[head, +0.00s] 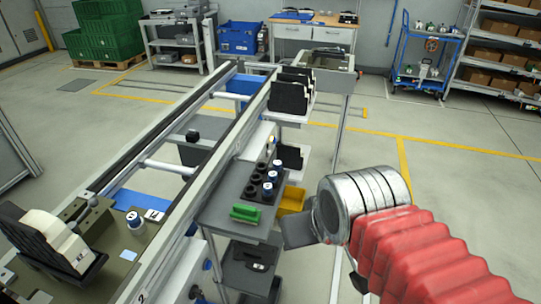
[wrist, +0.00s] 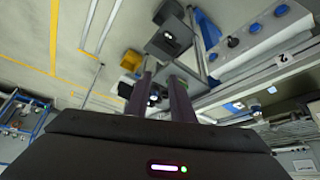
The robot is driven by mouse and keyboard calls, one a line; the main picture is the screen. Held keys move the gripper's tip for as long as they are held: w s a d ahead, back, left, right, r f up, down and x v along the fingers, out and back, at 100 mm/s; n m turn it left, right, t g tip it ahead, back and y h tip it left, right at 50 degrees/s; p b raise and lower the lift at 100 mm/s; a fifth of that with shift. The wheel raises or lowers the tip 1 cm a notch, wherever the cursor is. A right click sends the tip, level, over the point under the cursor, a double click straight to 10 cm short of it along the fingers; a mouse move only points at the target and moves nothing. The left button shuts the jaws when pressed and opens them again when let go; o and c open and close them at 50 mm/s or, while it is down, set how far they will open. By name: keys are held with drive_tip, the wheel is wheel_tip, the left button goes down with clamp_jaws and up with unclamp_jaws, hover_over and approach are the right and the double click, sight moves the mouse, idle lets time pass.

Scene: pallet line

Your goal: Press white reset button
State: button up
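I cannot pick out a white reset button for certain in either view. On the conveyor line (head: 205,150), a small round blue-and-white piece (head: 135,220) stands on a fixture plate at the lower left. A white tag (head: 155,215) lies beside it. My gripper (head: 298,232) is in the air to the right of the line, partly hidden behind my wrist. In the wrist view its two dark fingers (wrist: 164,82) stand apart with a gap between them, and nothing is held. The wrist view also shows a pale side panel with several round blue parts (wrist: 255,27).
A grey cart (head: 238,185) beside the line carries black cups and a green block (head: 245,213). A yellow bin (head: 292,199) is close to my gripper. Black-and-white parts (head: 290,90) stand on a shelf farther back. Open floor (head: 440,190) lies to the right.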

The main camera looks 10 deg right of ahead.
clamp_jaws()
idle(1.3)
